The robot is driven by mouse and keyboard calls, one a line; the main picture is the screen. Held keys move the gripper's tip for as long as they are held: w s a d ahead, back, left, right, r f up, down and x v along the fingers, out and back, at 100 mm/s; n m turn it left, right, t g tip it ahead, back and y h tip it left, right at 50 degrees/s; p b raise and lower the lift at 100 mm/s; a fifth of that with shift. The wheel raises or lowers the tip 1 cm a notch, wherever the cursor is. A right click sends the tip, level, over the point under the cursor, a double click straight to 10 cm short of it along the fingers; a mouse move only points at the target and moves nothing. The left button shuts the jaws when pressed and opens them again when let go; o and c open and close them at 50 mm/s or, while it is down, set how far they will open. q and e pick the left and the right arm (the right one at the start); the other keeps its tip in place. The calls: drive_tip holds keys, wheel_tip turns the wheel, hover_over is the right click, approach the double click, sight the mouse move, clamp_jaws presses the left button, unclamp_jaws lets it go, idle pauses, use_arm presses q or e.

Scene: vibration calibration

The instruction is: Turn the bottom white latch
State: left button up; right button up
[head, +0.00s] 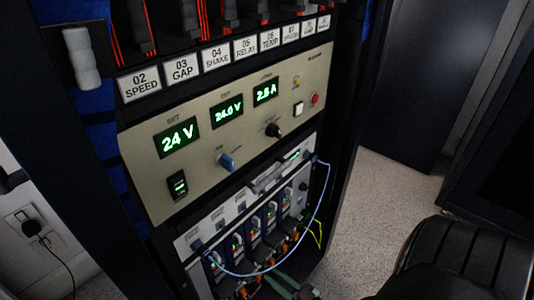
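One white latch (82,58) shows at the upper left, on the blue left upright of the equipment rack. It hangs roughly upright, with a wider head at the top and a rounded lower end. Nothing touches it. No other white latch shows. A dark ribbed shape (465,258) fills the lower right corner, far from the latch. I cannot tell whether it is part of my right arm and gripper or a seat. No fingertips can be made out on it. My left gripper cannot be made out in the view.
The rack's beige power panel (240,120) has green displays and knobs. Labelled slots with red-edged modules are above it. A lower unit (255,225) has plugged cables, and a blue cable (322,200) loops out in front. A wall socket (25,220) is at left. Speckled floor (375,205) is clear at right.

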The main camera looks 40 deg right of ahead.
drive_tip(key=s, duration=0.8)
drive_tip(key=shift+s+d+p, duration=0.3)
drive_tip(key=shift+s+d, duration=0.05)
